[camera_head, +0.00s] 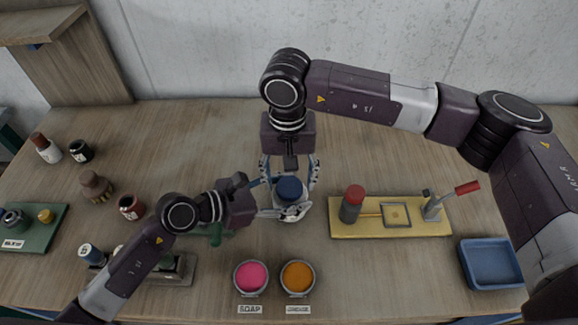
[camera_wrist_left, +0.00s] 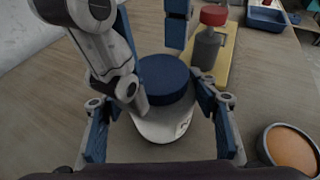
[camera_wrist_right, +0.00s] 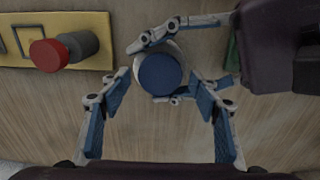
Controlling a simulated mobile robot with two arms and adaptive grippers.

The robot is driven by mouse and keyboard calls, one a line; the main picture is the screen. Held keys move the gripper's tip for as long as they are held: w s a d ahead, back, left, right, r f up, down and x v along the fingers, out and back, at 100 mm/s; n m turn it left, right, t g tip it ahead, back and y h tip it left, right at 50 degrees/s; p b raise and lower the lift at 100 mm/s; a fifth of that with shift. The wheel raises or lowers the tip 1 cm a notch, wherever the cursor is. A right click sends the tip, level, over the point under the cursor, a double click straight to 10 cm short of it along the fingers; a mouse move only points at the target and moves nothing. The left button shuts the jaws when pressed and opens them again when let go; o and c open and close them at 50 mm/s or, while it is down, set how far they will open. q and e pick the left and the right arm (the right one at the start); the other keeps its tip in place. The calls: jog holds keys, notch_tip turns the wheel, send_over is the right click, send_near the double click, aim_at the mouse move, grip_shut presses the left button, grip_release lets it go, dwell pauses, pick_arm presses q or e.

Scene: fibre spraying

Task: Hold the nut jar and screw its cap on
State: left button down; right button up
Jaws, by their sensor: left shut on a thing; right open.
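The nut jar (camera_wrist_left: 160,123) is white with a label and stands on the table. Its blue cap (camera_head: 289,189) sits on top of the jar; whether it is threaded tight I cannot tell. My left gripper (camera_head: 268,197) is shut on the jar body from the left side, its fingers on either side in the left wrist view (camera_wrist_left: 162,112). My right gripper (camera_head: 289,180) points down above the cap with its fingers spread. In the right wrist view (camera_wrist_right: 158,98) the cap lies beyond the open fingertips, and the jar is mostly hidden under it.
A yellow board (camera_head: 375,231) with a red-topped grey bottle (camera_head: 351,204) and a lever lies right of the jar. A blue tray (camera_head: 490,263) is at the right. Pink (camera_head: 251,278) and orange (camera_head: 297,277) pots stand in front. Several bottles stand at the left.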

jog(key=shift+f, duration=0.7)
jog(key=shift+c, duration=0.7)
jog(key=c, duration=1.1)
jog(key=m, duration=0.3)
jog(key=o, duration=1.3)
